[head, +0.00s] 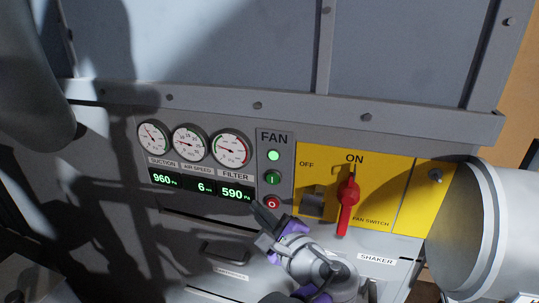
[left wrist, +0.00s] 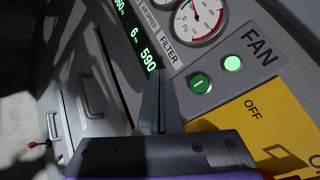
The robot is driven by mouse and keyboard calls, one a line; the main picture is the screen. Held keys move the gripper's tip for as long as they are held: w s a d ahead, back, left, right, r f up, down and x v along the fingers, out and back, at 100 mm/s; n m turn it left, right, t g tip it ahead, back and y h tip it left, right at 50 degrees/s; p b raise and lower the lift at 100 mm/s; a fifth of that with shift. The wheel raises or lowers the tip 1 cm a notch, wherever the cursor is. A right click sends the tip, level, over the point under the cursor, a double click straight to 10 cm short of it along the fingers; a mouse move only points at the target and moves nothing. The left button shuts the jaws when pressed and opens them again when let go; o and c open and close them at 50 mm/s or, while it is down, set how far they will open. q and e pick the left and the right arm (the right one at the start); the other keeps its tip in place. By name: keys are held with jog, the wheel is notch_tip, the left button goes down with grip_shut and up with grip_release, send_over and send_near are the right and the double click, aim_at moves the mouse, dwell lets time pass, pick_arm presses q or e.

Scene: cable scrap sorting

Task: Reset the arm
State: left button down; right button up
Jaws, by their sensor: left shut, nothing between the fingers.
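My left gripper (head: 259,214) is shut and empty in front of the grey control panel, just below the red stop button (head: 271,203). In the left wrist view its closed fingers (left wrist: 158,85) point towards the green display, with the dark gripper body below. The red fan switch handle (head: 347,203) stands near vertical on the yellow plate (head: 405,180), under the word ON. The gripper is apart from it, to its left. The green fan light (head: 274,156) is lit. My right gripper is not in view.
Three round gauges (head: 190,142) sit above lit green displays (head: 203,188) reading 960, 6 and 590. A drawer handle (head: 224,252) is low on the panel, left of the gripper. A shaker label (head: 376,260) is at lower right, beside a large pale cylinder (head: 470,235).

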pick_arm(q)
jog(key=s+a+f+n+g+h, duration=0.1)
jog(key=s+a+f+n+g, duration=0.3)
jog(key=a+f, duration=0.4)
jog(key=s+a+f+n+g+h, duration=0.1)
jog(key=s+a+f+n+g, duration=0.3)
jog(key=a+f, duration=0.4)
jog(key=s+f+n+h, duration=0.6)
jog(key=s+f+n, duration=0.3)
jog(key=n, duration=0.3)
jog(key=shift+s+a+f+g, duration=0.4)
jog(key=shift+a+f, duration=0.05)
jog(key=shift+f, duration=0.4)
jog(key=shift+d, duration=0.15)
